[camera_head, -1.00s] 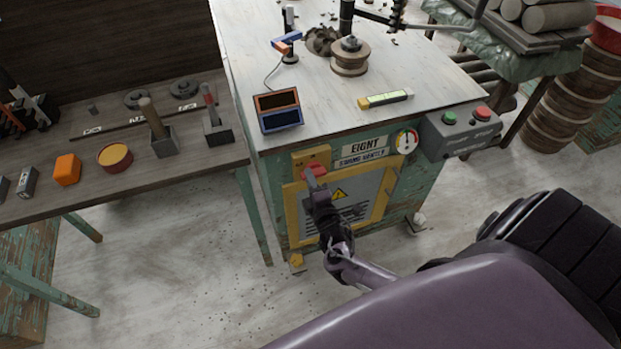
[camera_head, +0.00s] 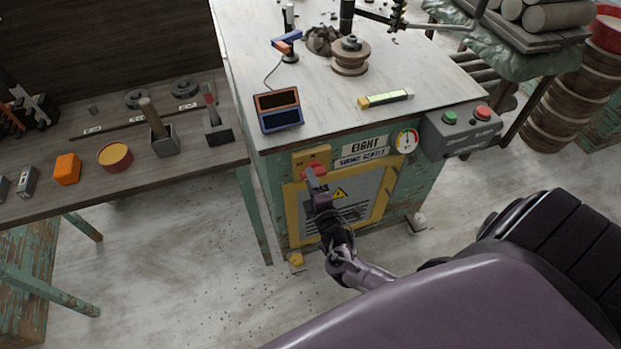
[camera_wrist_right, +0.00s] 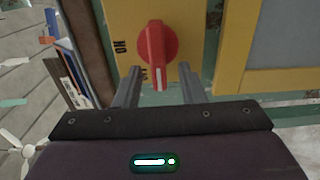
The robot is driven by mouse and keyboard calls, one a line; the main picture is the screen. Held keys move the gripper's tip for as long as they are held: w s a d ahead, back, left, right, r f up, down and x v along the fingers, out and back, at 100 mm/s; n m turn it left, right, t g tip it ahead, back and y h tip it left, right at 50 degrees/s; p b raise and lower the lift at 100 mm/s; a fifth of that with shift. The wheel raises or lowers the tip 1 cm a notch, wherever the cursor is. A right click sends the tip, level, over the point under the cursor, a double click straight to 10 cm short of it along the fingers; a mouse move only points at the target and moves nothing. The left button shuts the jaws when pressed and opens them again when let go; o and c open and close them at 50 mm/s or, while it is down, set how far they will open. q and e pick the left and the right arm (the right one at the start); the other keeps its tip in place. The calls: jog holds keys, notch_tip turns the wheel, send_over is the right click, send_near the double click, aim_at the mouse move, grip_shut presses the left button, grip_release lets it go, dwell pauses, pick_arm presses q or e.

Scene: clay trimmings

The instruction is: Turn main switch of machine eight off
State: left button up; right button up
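Machine eight (camera_head: 407,205) is a green cabinet marked EIGHT, with a yellow switch plate (camera_head: 304,158) at the upper left of its front. The main switch (camera_head: 318,170) is a red round knob with a grip bar. In the right wrist view the knob (camera_wrist_right: 156,42) shows a white mark pointing down in the picture. ON is printed left of it; a second label is partly hidden. My right gripper (camera_wrist_right: 158,75) is open, its fingers either side of the bar's lower end, with no clear contact. In the head view this gripper (camera_head: 312,186) is at the knob. My left gripper is out of view.
A yellow-framed warning panel (camera_head: 378,208) lies just below the switch. A grey box with green and red buttons (camera_head: 432,139) and a round gauge (camera_head: 406,141) are to the right. A workbench (camera_head: 60,205) with tools stands at the left.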

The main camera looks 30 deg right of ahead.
jog(key=v, duration=0.7)
dwell(0.3)
jog(key=s+f+m+g+y, duration=0.1)
jog(key=s+f+m+g, duration=0.4)
jog(key=f, duration=0.6)
jog(key=s+f+m+g+y, duration=0.1)
jog(key=s+f+g, duration=0.2)
jog(key=s+f, duration=0.55)
jog(key=s+a+f+m+g+y, duration=0.1)
jog(key=s+a+f+m+g, duration=0.2)
jog(key=s+f, duration=0.4)
jog(key=s+a+f+m+g+y+p, duration=0.1)
jog(key=s+f+m+g, duration=0.3)
jog(key=s, duration=1)
notch_tip(320, 180, down, 3)
jog(key=shift+s+a+f+g, duration=0.2)
jog(key=shift+a+g, duration=0.6)
jog(key=shift+a, duration=0.1)
